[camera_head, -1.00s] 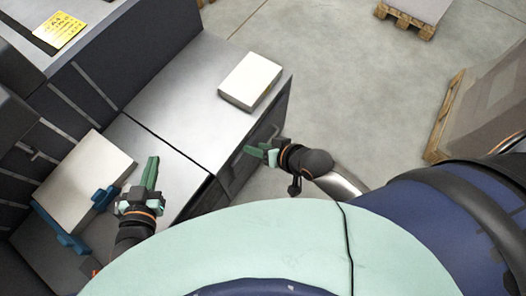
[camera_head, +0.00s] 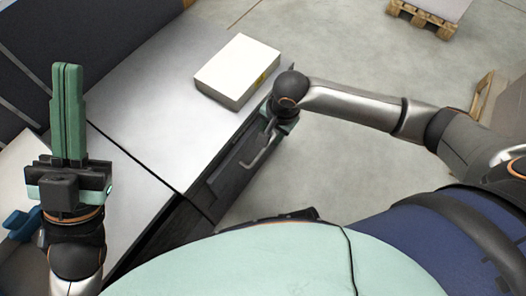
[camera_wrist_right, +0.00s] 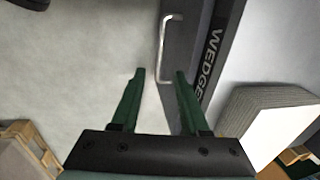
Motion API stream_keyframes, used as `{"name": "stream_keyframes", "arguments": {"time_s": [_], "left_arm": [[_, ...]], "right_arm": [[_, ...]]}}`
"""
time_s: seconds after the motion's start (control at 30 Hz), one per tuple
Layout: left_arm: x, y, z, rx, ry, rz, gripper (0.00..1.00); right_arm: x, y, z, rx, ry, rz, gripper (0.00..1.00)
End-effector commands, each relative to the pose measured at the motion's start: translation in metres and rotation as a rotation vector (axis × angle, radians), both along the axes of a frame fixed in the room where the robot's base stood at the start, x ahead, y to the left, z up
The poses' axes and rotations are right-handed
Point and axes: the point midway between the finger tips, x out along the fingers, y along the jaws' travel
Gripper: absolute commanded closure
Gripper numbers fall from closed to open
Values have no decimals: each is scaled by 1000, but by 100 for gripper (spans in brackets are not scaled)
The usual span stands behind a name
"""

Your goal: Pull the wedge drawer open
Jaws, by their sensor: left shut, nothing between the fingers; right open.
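The wedge drawer (camera_wrist_right: 188,50) has a dark front with "WEDGE" lettering in the right wrist view. In the head view its front (camera_head: 235,165) faces right on the grey cabinet and looks closed. Its pale bar handle (camera_wrist_right: 164,45) also shows in the head view (camera_head: 262,150). My right gripper (camera_wrist_right: 159,72) is open; the handle's lower end appears between its fingertips, with contact unclear. In the head view its fingers are largely hidden beside the handle's far end. My left gripper (camera_head: 67,68) is shut and empty, pointing up over the left side.
A white block (camera_head: 238,68) lies on the cabinet top (camera_head: 150,85). A blue piece (camera_head: 20,222) and a pale panel are at the far left. Pallets (camera_head: 425,20) stand on the floor at upper right.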

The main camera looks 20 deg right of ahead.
Motion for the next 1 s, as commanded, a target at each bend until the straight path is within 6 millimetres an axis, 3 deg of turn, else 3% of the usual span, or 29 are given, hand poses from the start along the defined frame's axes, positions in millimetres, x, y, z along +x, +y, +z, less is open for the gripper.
{"name": "stream_keyframes", "arguments": {"time_s": [0.3,0.5,0.7,1.0], "left_arm": [[2,-4,-45,-5,28,-20,100],[3,-7,-67,14,35,-11,100],[4,-8,-76,26,40,-6,100],[4,-8,-76,28,41,-5,100]], "right_arm": [[9,8,-67,1,-2,2,55],[15,12,-99,3,-4,3,55],[17,14,-112,3,-4,3,55],[17,15,-113,3,-4,3,55]]}}
